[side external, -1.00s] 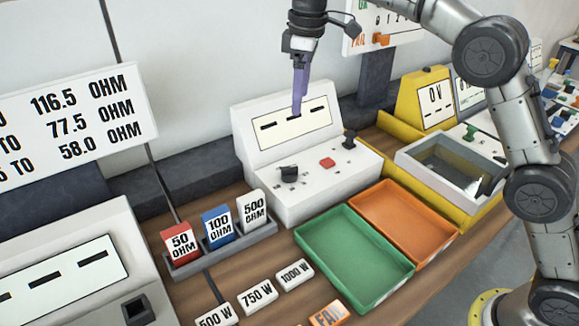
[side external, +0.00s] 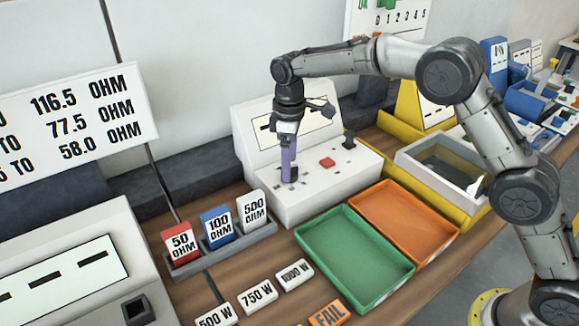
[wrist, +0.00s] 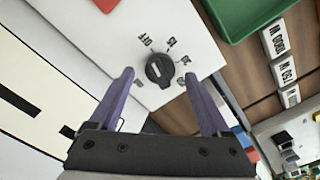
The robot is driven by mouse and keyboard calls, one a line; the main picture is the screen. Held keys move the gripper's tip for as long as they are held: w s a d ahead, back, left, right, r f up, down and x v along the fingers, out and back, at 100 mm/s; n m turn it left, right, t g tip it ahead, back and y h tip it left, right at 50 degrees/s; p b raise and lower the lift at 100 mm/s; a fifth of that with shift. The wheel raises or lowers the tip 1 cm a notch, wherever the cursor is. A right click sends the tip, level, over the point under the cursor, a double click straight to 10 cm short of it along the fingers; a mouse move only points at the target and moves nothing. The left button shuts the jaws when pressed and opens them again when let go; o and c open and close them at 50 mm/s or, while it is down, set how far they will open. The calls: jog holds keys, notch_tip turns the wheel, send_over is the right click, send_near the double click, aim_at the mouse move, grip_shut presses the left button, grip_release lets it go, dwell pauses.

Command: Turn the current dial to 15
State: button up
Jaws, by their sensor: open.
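The current dial (wrist: 160,69) is a black round knob on the top of a white instrument box (side external: 300,200). Labels ring it in the wrist view, with OFF (wrist: 147,40) and 15 (wrist: 171,42) along its upper side; the others are hard to read. A pale mark shows on the knob, but I cannot tell which label it points to. My gripper (side external: 288,170) has purple fingers pointing down over the dial, which they mostly hide in the side view. In the wrist view the fingers stand open on either side of the dial, apart from it.
A red button (side external: 327,162) and a black switch (side external: 349,140) sit right of the dial. A rack with 50, 100 and 500 OHM blocks (side external: 218,227) stands in front left. The green tray (side external: 355,255) and orange tray (side external: 404,222) lie to the right.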

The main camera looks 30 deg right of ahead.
jog(key=shift+f, duration=1.05)
grip_shut()
